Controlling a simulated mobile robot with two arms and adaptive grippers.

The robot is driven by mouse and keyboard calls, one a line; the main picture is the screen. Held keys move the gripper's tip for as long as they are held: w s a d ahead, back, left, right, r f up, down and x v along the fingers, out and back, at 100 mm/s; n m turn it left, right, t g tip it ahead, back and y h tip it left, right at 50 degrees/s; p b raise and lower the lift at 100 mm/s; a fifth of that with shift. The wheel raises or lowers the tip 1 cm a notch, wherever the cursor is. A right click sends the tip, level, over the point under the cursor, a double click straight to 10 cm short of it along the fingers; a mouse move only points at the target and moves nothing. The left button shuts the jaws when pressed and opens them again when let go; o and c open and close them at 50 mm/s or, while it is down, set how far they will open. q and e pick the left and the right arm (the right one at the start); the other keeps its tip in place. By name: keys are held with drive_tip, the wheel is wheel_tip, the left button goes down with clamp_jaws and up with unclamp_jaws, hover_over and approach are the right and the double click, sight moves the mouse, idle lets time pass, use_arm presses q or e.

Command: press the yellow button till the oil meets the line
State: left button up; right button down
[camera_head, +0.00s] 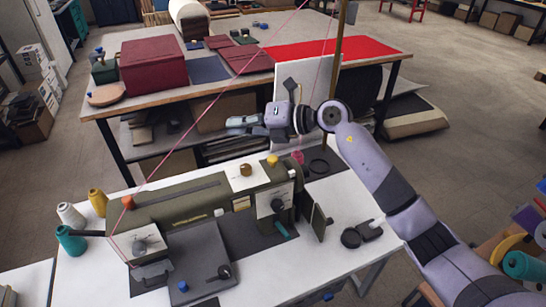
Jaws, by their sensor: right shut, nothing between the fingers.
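A green sewing machine (170,204) stands on the white table. A small yellow button (272,160) sits on top of its right end. A round amber piece (246,170) on the pale top plate, left of the button, may be the oil window; its oil level and line are too small to make out. My right gripper (234,123) is shut and empty, pointing left. In the picture it is above and a little left of the button, apart from it. My left gripper is out of view.
Thread cones (70,215) stand at the machine's left end. A pink thread runs from a pole down to the machine. A black part (352,237) lies on the table's right. Behind is a table with a red box (153,66).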

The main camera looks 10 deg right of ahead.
drive_tip(key=w+d+h, duration=0.3)
drive_tip(key=d+h, duration=0.3)
drive_tip(key=d, duration=0.3)
drive_tip(key=shift+d+f+g+h, duration=0.3)
drive_tip(key=shift+f+g, duration=0.05)
drive_tip(key=shift+g, duration=0.05)
drive_tip(key=shift+f, duration=0.1)
drive_tip(key=b, duration=0.5)
hover_over(275, 156)
wheel_tip(275, 156, down, 7)
drive_tip(key=shift+f, duration=0.2)
drive_tip(key=shift+f+b, duration=0.35)
drive_tip(key=shift+f, duration=0.3)
drive_tip(key=shift+f, duration=0.1)
drive_tip(key=shift+f, duration=0.3)
